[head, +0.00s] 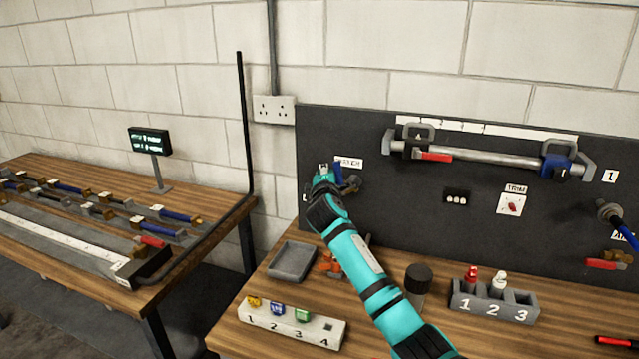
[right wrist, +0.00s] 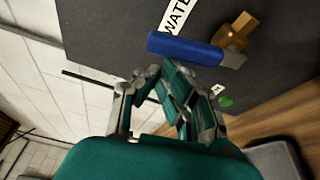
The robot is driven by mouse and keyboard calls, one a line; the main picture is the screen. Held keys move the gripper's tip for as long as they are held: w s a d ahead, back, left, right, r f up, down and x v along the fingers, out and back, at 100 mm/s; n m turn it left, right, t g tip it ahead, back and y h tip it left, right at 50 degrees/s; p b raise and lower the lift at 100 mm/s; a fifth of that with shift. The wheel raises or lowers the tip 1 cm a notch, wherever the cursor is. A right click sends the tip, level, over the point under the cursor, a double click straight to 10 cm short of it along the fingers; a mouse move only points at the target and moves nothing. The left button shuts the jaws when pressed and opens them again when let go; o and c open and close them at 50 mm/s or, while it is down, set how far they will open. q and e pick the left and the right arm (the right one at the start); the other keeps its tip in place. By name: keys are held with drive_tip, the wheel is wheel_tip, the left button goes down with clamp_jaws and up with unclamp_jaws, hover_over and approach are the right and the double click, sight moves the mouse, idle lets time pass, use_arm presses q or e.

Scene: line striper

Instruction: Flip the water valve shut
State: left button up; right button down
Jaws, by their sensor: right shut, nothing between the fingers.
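The water valve has a blue lever handle (right wrist: 185,48) and a brass body (right wrist: 235,38). It is mounted on the dark panel beside a white label that reads "WATER" in the right wrist view (right wrist: 176,16). In the head view the blue handle (head: 339,174) shows just right of my right gripper (head: 323,170), partly hidden by it. In the right wrist view my right gripper (right wrist: 160,72) is shut and empty, with its fingertips close to the handle's free end. I cannot tell whether they touch it. My left gripper is not in view.
The wooden bench below holds a grey tray (head: 291,262), a white numbered block (head: 290,325), a dark-capped jar (head: 418,279) and a grey numbered rack (head: 494,304). A rail with clamps (head: 490,158) is on the panel to the right. Another bench (head: 60,172) stands left.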

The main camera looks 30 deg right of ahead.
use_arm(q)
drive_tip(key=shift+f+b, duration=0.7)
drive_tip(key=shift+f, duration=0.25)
use_arm(e)
drive_tip(key=shift+s+d+r+m+t, duration=0.3)
drive_tip(key=shift+s+d+m, duration=0.2)
drive_tip(key=shift+m, duration=0.5)
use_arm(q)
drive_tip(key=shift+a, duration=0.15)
